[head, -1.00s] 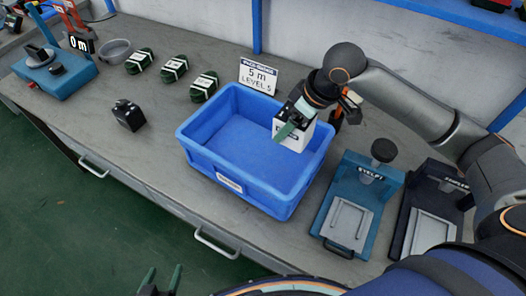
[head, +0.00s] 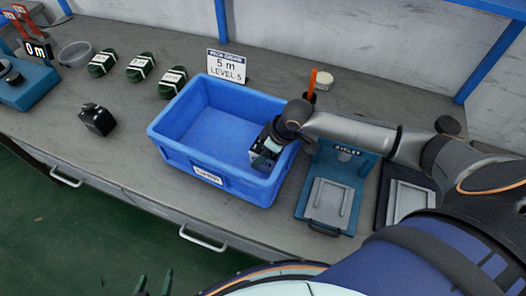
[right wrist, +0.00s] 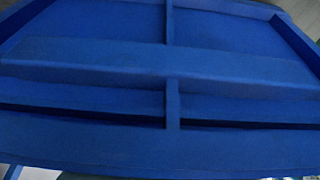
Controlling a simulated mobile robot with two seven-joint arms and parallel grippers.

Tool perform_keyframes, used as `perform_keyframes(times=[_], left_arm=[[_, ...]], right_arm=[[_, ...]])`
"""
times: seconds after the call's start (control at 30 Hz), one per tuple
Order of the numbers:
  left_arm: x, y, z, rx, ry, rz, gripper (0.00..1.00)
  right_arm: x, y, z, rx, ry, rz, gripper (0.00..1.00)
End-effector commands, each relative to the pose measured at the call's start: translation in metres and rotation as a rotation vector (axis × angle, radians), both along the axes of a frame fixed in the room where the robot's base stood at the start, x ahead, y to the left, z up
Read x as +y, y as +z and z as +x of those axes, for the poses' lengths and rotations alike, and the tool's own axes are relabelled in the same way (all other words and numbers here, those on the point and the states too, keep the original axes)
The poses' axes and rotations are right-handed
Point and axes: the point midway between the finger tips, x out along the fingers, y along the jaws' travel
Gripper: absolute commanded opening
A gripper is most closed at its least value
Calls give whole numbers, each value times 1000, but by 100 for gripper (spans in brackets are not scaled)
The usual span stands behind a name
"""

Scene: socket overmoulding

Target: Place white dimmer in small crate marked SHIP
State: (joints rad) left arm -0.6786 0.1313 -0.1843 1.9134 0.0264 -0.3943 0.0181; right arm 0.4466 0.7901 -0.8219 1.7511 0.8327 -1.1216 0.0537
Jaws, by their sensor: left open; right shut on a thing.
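The blue crate (head: 218,172) stands on the bench, with a white label on its front that is too small to read. My right gripper (head: 266,149) reaches down inside the crate's right end, shut on the white dimmer (head: 258,163), which shows only as a small pale patch, largely hidden by the gripper. I cannot tell whether it touches the crate floor. My left gripper (head: 153,284) is open and empty at the bottom edge, in front of the bench.
A small black block (head: 98,119) lies left of the crate. Several green banded bundles (head: 141,67) and a grey bowl (head: 76,54) are behind it. A "5 m LEVEL 5" sign (head: 227,66) stands behind the crate. A teal press (head: 331,196) is close on the right.

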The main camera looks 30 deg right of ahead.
Motion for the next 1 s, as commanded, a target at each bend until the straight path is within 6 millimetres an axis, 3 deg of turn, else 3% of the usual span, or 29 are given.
perform_keyframes(times=[0.33, 0.37, 0.5, 0.77, 1.0], left_arm=[[0, 0, 0, -1, 0, 0, 72], [0, 0, 0, -1, 0, 0, 72], [0, 1, 0, -2, 0, 0, 72], [0, 1, 1, -2, 0, 0, 72], [0, 6, 1, -2, 0, 0, 72]], right_arm=[[0, -3, 0, -1, 0, 0, 21], [0, -3, 0, -1, 0, 0, 86], [0, -3, 0, -1, 0, 0, 100], [0, -1, 1, -2, 1, 0, 100], [-8, 30, -9, -4, 1, -2, 100]])
